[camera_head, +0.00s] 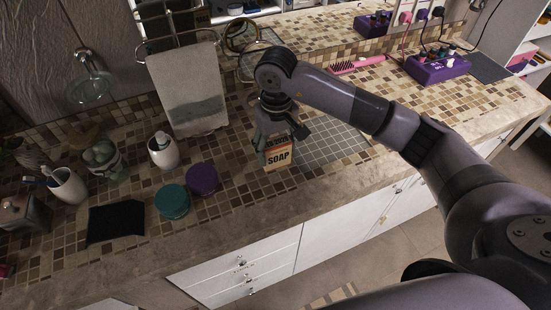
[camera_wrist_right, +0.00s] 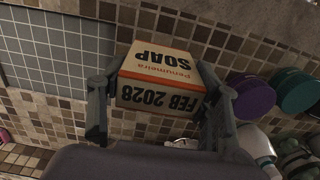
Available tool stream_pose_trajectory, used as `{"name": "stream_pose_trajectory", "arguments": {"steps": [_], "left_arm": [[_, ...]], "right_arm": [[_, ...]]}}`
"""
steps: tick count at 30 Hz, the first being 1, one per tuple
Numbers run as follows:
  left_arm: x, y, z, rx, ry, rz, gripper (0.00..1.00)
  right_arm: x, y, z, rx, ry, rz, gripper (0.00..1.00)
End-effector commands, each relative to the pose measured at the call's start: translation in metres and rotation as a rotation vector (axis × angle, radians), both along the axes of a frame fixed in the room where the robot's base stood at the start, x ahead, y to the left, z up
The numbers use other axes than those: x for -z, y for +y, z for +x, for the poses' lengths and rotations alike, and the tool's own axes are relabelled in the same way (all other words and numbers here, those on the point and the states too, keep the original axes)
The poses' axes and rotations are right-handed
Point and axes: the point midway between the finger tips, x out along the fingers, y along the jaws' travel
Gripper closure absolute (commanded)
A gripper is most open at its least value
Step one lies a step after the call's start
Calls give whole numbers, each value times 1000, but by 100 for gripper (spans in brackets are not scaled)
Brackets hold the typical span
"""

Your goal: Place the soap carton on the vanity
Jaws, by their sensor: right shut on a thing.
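The soap carton (camera_head: 279,156) is a small cream and orange box with "SOAP" on its side. It is at the vanity (camera_head: 235,205), over or on the tiled top near the front edge; I cannot tell whether its base touches. My right gripper (camera_head: 268,140) comes down on it from above and is shut on it. In the right wrist view, the carton (camera_wrist_right: 163,82) sits between the two fingers of the gripper (camera_wrist_right: 160,105), with "FEB 2028" on its near face. My left gripper is not in view.
A grey tiled patch (camera_head: 331,144) lies right of the carton. Purple (camera_head: 202,179) and teal (camera_head: 172,201) round tins stand to its left, with a soap dispenser (camera_head: 163,151) and a black cloth (camera_head: 116,223) farther left. A towel (camera_head: 188,90) hangs behind.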

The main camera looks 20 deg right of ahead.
Motion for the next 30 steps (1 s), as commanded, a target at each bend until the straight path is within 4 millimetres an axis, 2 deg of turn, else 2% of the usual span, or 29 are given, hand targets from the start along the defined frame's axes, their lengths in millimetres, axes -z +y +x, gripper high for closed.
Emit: {"name": "stream_pose_trajectory", "arguments": {"steps": [3,10,17,29,30], "left_arm": [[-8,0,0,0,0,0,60],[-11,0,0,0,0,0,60],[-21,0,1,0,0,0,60],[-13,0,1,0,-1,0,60],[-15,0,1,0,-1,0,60]], "right_arm": [[18,0,0,1,1,1,73],[35,1,0,-1,0,1,73],[64,0,-1,0,1,1,73],[71,0,0,-1,-2,0,73],[70,0,0,-1,-2,0,40]]}}
